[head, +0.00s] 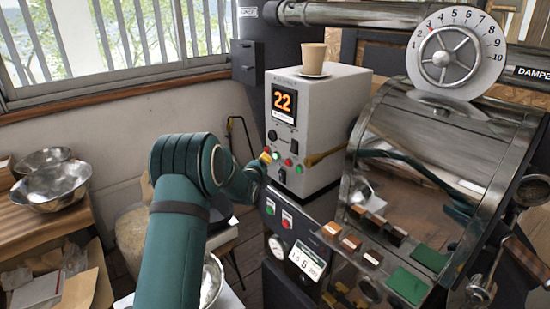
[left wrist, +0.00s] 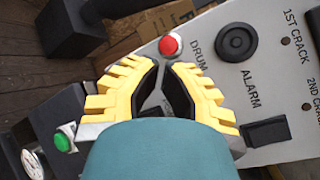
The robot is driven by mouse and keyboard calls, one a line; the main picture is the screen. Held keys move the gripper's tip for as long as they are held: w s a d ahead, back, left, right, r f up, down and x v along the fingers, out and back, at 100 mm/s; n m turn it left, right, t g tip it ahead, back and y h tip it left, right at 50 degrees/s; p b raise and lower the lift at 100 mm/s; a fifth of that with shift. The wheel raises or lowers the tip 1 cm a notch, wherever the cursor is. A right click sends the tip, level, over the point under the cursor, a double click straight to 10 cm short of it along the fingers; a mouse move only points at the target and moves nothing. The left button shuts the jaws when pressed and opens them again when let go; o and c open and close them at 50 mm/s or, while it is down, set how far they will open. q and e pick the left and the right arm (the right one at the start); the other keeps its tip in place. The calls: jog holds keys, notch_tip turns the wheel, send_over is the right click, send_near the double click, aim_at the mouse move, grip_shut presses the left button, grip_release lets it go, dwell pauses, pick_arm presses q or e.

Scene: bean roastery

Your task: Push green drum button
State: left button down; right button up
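The white control box (head: 310,120) stands beside the roaster and has a row of small red and green buttons low on its front. A green button (head: 276,155) shows there in the head view, close to the yellow fingertips of my left gripper (head: 265,157). In the left wrist view, my left gripper (left wrist: 163,66) has its fingertips together, with nothing seen between them. A red button (left wrist: 170,45) sits beside the DRUM label, just past the tips. No green button shows beside that label; the fingers cover part of the panel. My right gripper is not in view.
A lower panel carries another green button (head: 270,206) and a red one (head: 287,219). A cup (head: 313,57) on a saucer stands on the box. The roaster drum (head: 425,140) is to the right. Metal bowls (head: 55,185) sit on a table at left.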

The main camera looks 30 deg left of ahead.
pick_arm(q)
jog(key=shift+s+a+b, duration=0.2)
jog(key=shift+s+a, duration=0.1)
jog(key=shift+s, duration=0.4)
jog(key=shift+s+a+b, duration=0.2)
jog(key=shift+s+a, duration=0.05)
jog(key=shift+s, duration=0.45)
jog(key=shift+s+a+b, duration=0.2)
jog(key=shift+s+a, duration=0.1)
jog(key=shift+s, duration=0.4)
jog(key=s+d+f+n+g+h, duration=0.2)
jog(key=s+d+f+n+g, duration=0.2)
jog(key=s+d+f+n, duration=0.45)
jog(key=s+d+f+n+g+h, duration=0.3)
jog(key=d+f+n, duration=0.2)
jog(key=d+f, duration=0.75)
jog(key=s+d+f+n+g+h, duration=0.1)
jog(key=s+d+f+n+g, duration=0.1)
jog(key=s, duration=0.5)
jog(key=s+d+f+n+g+h, duration=0.1)
jog(key=s+d+f+n+g, duration=0.2)
jog(key=s+d+n, duration=0.2)
jog(key=s+d+f+n+g+h, duration=0.1)
jog(key=s+d+f+n+g, duration=0.2)
jog(key=s+d, duration=0.4)
jog(key=s+n, duration=0.1)
jog(key=s, duration=0.3)
jog(key=shift+d+f, duration=0.2)
jog(key=shift+d, duration=0.05)
